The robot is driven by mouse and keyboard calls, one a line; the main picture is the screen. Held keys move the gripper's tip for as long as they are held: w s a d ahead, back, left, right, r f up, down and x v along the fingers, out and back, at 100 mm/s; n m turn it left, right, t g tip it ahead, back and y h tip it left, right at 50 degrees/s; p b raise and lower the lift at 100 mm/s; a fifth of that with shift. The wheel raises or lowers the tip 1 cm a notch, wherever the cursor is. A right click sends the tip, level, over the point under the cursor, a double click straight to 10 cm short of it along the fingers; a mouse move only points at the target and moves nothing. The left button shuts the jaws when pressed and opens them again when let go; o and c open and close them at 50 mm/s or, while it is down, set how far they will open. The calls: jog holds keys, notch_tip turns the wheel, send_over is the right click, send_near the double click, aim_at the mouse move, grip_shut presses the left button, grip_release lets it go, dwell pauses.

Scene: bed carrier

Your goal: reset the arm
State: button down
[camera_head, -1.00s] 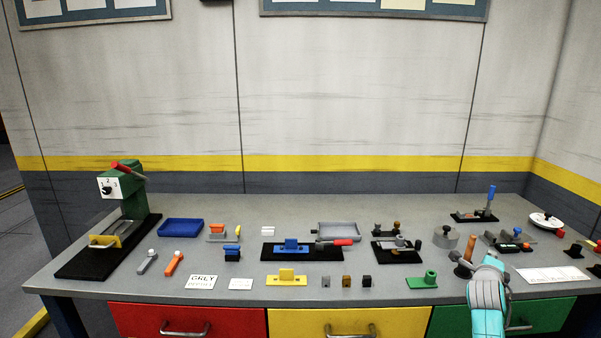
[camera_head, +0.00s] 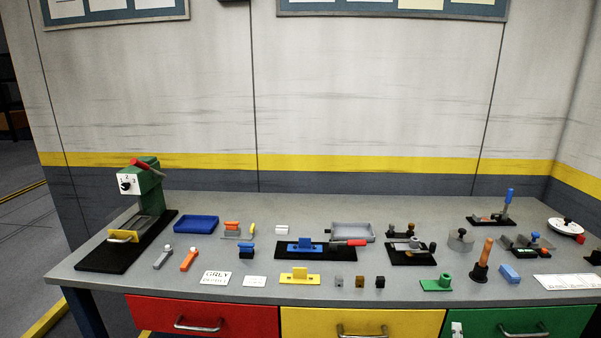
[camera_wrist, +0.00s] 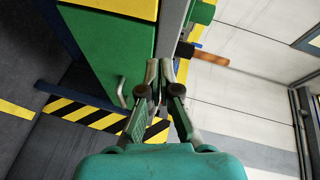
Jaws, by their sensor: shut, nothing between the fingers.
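My gripper (camera_wrist: 167,72) shows in the wrist view with its two fingers close together and nothing between them. It is beside the front of the bench, near the green drawer (camera_wrist: 110,45) and its metal handle (camera_wrist: 122,92). In the head view my arm is almost wholly out of sight. Only a small pale tip (camera_head: 457,328), probably part of my gripper, shows at the bottom edge in front of the green drawer (camera_head: 515,328).
The grey bench (camera_head: 350,283) carries many small parts. Near its right front stand an orange-handled tool (camera_head: 482,260), a blue block (camera_head: 510,273) and a green part (camera_head: 437,284). A green press (camera_head: 147,187) stands at the left. Open floor (camera_wrist: 60,135) shows beside the bench.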

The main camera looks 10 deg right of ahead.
jog(key=s+a+f+n+t+y, duration=0.1)
jog(key=s+a+f+n+y, duration=0.35)
jog(key=s+a, duration=0.7)
jog(key=s+a+f+n+t+y, duration=0.1)
jog(key=s+a+f+n, duration=0.5)
jog(key=s+a, duration=0.55)
jog(key=s+a+r+n+y, duration=0.1)
jog(key=s+a+r+n, duration=0.2)
jog(key=s, duration=0.5)
jog(key=s+a+r+n+y, duration=0.1)
jog(key=s+a+r+n, duration=0.3)
jog(key=s, duration=0.4)
jog(key=s+a+r+n+y, duration=0.2)
jog(key=s+a+r+n, duration=0.2)
jog(key=s+r, duration=0.3)
jog(key=shift+s+n, duration=0.55)
jog(key=shift+s, duration=0.05)
